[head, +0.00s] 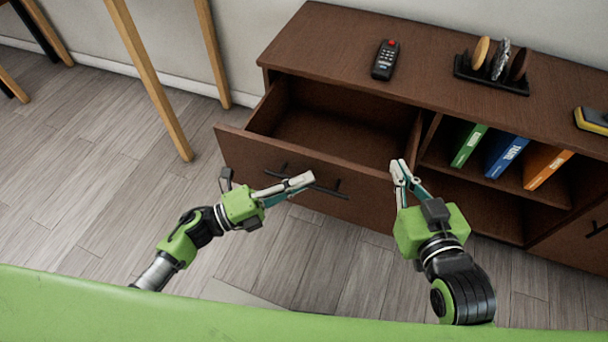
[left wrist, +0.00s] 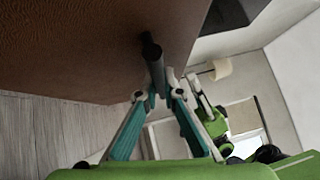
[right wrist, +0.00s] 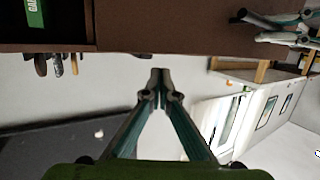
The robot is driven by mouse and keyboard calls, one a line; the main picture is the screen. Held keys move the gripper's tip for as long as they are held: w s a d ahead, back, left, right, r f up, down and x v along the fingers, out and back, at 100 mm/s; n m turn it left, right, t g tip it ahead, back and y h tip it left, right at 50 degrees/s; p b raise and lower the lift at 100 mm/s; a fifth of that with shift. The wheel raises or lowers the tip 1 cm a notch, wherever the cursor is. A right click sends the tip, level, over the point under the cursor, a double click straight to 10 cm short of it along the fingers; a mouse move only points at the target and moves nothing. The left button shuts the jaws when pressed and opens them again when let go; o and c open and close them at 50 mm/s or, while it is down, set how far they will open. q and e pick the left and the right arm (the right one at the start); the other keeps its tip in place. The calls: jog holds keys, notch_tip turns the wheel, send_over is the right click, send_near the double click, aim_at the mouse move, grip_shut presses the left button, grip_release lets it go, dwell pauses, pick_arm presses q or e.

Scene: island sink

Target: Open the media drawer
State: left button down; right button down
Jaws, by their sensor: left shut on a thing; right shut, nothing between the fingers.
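The media drawer (head: 262,160) of the brown cabinet stands pulled out, and its inside is empty. Its front carries a dark bar handle (head: 335,190). My left gripper (head: 302,183) is at this handle and shut on it; in the left wrist view the fingers (left wrist: 160,92) meet around the dark bar (left wrist: 152,50). My right gripper (head: 398,172) is shut and empty beside the right end of the drawer front. Its closed fingertips (right wrist: 160,78) also show in the right wrist view, with nothing between them.
A remote (head: 385,60) and a dark rack (head: 490,75) with upright round items stand on the cabinet top (head: 340,35). Green, blue and orange books (head: 505,155) sit in the open shelf to the right. Wooden legs (head: 150,80) stand left of the drawer. The floor in front is clear.

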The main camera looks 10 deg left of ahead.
pick_arm(q)
jog(key=c, duration=2.4)
grip_release()
jog(key=shift+c, duration=0.2)
jog(key=shift+a, duration=0.1)
jog(key=v, duration=1.2)
